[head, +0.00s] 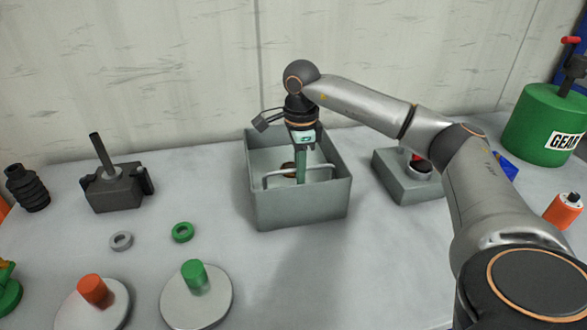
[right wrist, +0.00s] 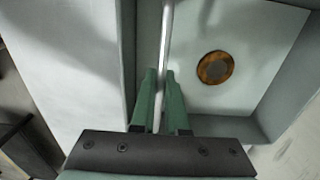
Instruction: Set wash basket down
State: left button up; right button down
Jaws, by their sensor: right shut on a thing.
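A grey open-topped box (head: 300,212) stands on the table in the middle of the head view. A thin pale bar handle (head: 275,180), bent down at its ends, shows inside the walls; I take it as the wash basket's handle. My right gripper (head: 301,180) points straight down into the box, its green fingers shut on the bar (right wrist: 166,40). A pale flat floor (right wrist: 265,50) with a round brown piece (right wrist: 215,67) lies below the fingers. I cannot tell whether the basket touches the box's bottom. My left gripper is not in view.
A grey block with a round socket (head: 408,185) stands right of the box. A dark jack (head: 115,190) stands left. Grey (head: 121,240) and green (head: 183,232) rings and two round discs (head: 205,305) lie front left. A green drum (head: 540,125) stands at right.

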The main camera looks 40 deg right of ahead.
jog(key=shift+s+a+f+b, duration=0.15)
jog(key=shift+f+b, duration=0.55)
jog(key=shift+f, duration=0.75)
jog(key=c, duration=1.2)
grip_release()
jog(key=o, duration=0.5)
jog(key=shift+r, duration=0.2)
notch_tip(320, 180, up, 10)
jog(key=p, duration=0.9)
jog(key=shift+r, duration=0.15)
jog(key=shift+w, duration=0.2)
